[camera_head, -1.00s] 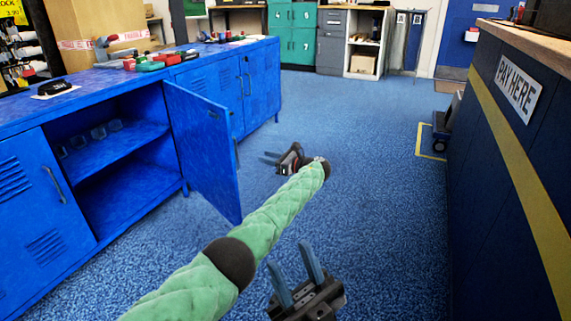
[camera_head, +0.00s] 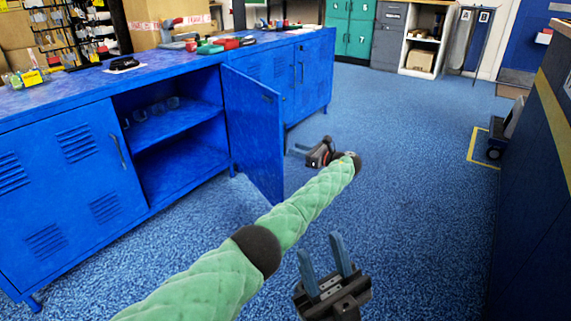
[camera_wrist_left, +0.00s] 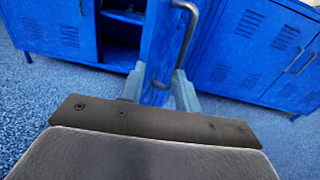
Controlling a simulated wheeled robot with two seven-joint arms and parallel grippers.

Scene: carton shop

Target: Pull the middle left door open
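The middle left door (camera_head: 252,125) of the blue cabinet stands wide open, swung out over the floor, with shelves showing behind it. In the left wrist view I see this door (camera_wrist_left: 160,50) nearly edge-on, with its grey bar handle (camera_wrist_left: 187,40) on its right side. My left gripper (camera_head: 297,150) is just right of the door's free edge. Its fingers are apart in the left wrist view (camera_wrist_left: 158,84), with the handle's lower end between the tips in the picture; contact cannot be told. My right gripper (camera_head: 325,255) is open and empty, low over the floor.
The blue cabinet's top (camera_head: 150,75) carries several tools and a black item. Its far left door (camera_head: 70,190) is closed. A counter (camera_head: 535,190) stands at the right, with a dark cart (camera_head: 502,135) beside it. The blue carpet between is clear.

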